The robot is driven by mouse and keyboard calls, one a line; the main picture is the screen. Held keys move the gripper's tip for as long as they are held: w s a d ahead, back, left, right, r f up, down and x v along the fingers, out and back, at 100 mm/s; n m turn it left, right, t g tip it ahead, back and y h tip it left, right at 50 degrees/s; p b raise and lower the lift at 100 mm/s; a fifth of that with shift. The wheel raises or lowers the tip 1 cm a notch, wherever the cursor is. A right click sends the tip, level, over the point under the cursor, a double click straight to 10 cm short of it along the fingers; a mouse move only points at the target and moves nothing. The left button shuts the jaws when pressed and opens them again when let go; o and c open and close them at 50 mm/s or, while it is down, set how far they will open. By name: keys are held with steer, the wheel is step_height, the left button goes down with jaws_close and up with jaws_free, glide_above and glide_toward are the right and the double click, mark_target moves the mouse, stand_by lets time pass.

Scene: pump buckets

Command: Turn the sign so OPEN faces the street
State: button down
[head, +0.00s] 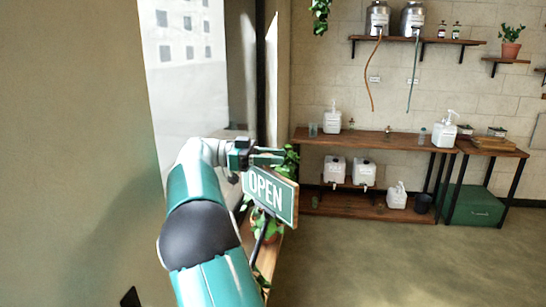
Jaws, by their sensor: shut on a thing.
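A green sign (270,193) with white letters OPEN and a wooden edge hangs or stands in front of the window (185,60), tilted down to the right. Its OPEN face is turned toward me, into the room. My gripper (268,156) is at the sign's upper edge and is shut on it. My arm comes up from the bottom of the picture. The sign's other face is hidden. A dark rod shows below the sign.
A leafy potted plant (268,226) sits on the wooden sill right behind and below the sign. A wooden workbench (362,139) with jugs and bottles stands along the brick wall. A green box (473,206) stands at the right. The floor in front is clear.

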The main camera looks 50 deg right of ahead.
steer(key=shift+a+r+m+g+y, duration=0.15)
steer(key=shift+m+g+y, duration=0.65)
steer(key=shift+m+y, duration=0.55)
steer(key=shift+s+m+g+y, duration=0.15)
steer(key=shift+m+g+y, duration=0.2)
steer(key=shift+y, duration=0.7)
steer(key=c, duration=1)
jaws_free()
steer(key=shift+o, duration=0.3)
